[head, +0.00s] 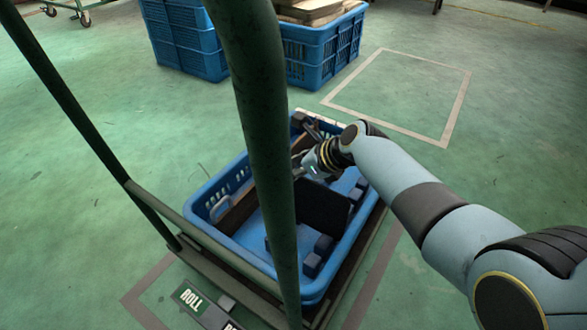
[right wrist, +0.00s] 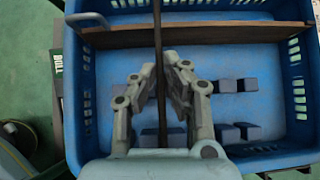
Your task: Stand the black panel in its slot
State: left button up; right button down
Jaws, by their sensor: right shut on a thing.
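The black panel (head: 322,203) is upright inside the blue crate (head: 232,168). In the right wrist view the panel (right wrist: 158,60) shows edge-on as a thin dark strip between the fingers. My right gripper (head: 310,166) is shut on it from above; its fingers (right wrist: 166,88) also show in the right wrist view. Pairs of grey-blue blocks form slots on the crate floor; one pair (right wrist: 229,86) lies right of the panel. Other blocks (right wrist: 149,136) sit close beside the panel, partly covered by my fingers. I cannot tell whether the panel's lower edge is between blocks. My left gripper is out of view.
A brown board (right wrist: 230,35) stands across one side of the crate. A green cart post (head: 262,120) hides part of the crate in the head view. Blue stacked crates (head: 318,55) stand behind. The green floor to the right is open.

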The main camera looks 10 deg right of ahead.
notch_tip(320, 180, down, 4)
jog(key=shift+f+b, duration=0.15)
jog(key=shift+b, duration=1.1)
jog(key=c, duration=1.4)
grip_release()
jog(key=shift+o, duration=0.2)
jog(key=shift+d, duration=0.1)
jog(key=v, duration=1.2)
